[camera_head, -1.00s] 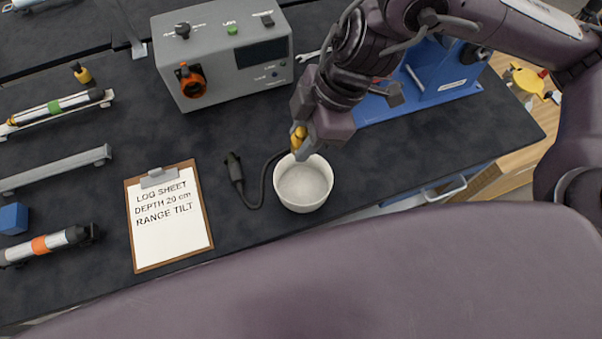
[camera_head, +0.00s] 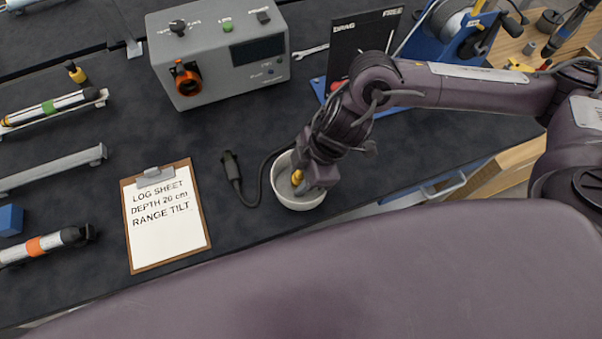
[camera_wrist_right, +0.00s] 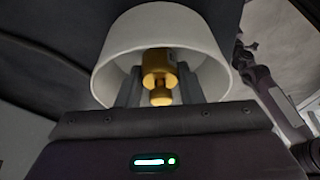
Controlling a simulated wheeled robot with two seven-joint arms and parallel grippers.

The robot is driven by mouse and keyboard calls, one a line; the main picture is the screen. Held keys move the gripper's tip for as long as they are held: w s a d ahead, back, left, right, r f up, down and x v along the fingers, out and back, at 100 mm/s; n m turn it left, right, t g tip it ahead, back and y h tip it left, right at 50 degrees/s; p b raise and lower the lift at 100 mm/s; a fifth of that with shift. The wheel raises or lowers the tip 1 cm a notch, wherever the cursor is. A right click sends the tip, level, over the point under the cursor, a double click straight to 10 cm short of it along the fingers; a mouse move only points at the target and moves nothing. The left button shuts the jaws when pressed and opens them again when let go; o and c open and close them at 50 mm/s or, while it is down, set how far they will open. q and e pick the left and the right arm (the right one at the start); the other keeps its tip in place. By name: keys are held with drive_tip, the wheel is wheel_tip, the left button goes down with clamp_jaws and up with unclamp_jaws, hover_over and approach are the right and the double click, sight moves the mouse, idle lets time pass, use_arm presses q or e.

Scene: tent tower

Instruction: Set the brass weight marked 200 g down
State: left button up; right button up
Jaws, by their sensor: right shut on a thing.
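The brass weight (camera_head: 297,177) is partly hidden behind my right gripper in the head view. My right gripper (camera_head: 300,186) is shut on it, inside the mouth of a white bowl (camera_head: 279,189). In the right wrist view the brass weight (camera_wrist_right: 161,75) sits between the two grey fingers (camera_wrist_right: 155,92), with the white bowl (camera_wrist_right: 160,28) around it. I cannot read a marking on the weight, and I cannot tell whether it touches the bowl's floor. My left gripper is not in view.
A clipboard log sheet (camera_head: 166,217) and a black cable plug (camera_head: 232,168) lie left of the bowl. A grey control box (camera_head: 220,50) stands behind. A blue winch stand (camera_head: 440,45) is at back right. The bench's front edge is close to the bowl.

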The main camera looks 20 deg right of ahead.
drive_tip(key=o, duration=1.2)
drive_tip(key=shift+f, duration=0.1)
drive_tip(key=shift+r, duration=0.3)
drive_tip(key=v, duration=1.1)
drive_tip(key=shift+d+r, duration=0.1)
drive_tip(key=shift+r, duration=0.25)
